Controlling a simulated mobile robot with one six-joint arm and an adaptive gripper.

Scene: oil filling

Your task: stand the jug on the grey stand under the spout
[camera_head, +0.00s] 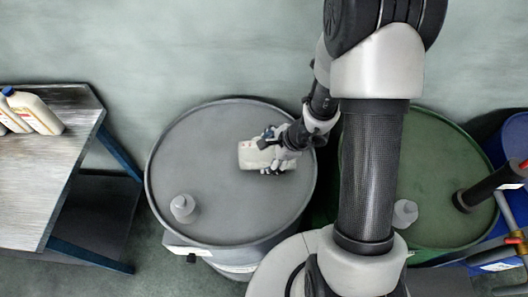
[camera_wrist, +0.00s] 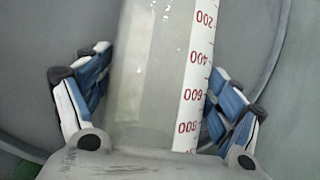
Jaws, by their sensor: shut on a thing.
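The jug (camera_head: 262,155) is a pale, see-through vessel over the grey drum in the head view. In the wrist view, the jug (camera_wrist: 145,75) fills the middle and has a white strip with red scale numbers. My gripper (camera_head: 281,152) is shut on the jug. Its blue-and-white fingers stand on both sides of the jug in the wrist view (camera_wrist: 157,82). Whether the jug touches the drum top is hard to tell. A dark pipe with a red part (camera_head: 490,187) at the right edge may be the spout. I cannot make out a separate grey stand.
The grey drum (camera_head: 225,205) has a small pale cap (camera_head: 183,207). A green drum (camera_head: 440,150) stands to its right, partly behind my arm, with a blue drum (camera_head: 515,135) beyond. A table (camera_head: 45,165) with white bottles (camera_head: 34,112) stands at the left.

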